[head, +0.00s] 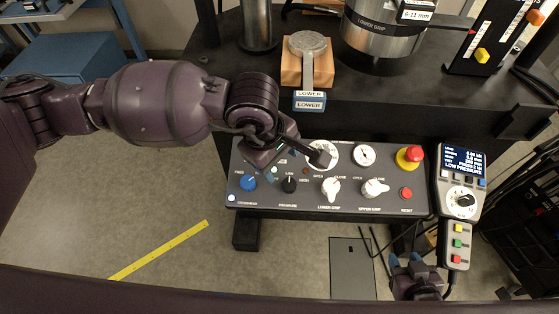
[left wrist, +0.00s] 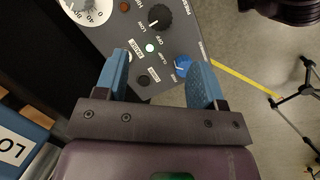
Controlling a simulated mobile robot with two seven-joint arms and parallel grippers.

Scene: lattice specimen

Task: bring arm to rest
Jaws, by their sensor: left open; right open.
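My left arm comes in from the left in the head view, and its gripper (head: 272,162) is over the upper left part of the control panel (head: 330,202). In the left wrist view the left gripper (left wrist: 160,78) has its two blue fingers spread, with nothing between them but the panel beyond. The blue knob (left wrist: 182,65) shows beside one finger; I cannot tell the gap in depth. My right gripper (head: 406,264) is at the bottom right of the head view, below the panel, with its blue fingertips apart and empty.
A handheld controller (head: 460,202) with a lit screen stands right of the panel. A red emergency button (head: 411,154) sits at the panel's upper right. Behind, a wooden block (head: 293,72) and a metal lower grip (head: 372,35) occupy the black table. Open floor lies at lower left.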

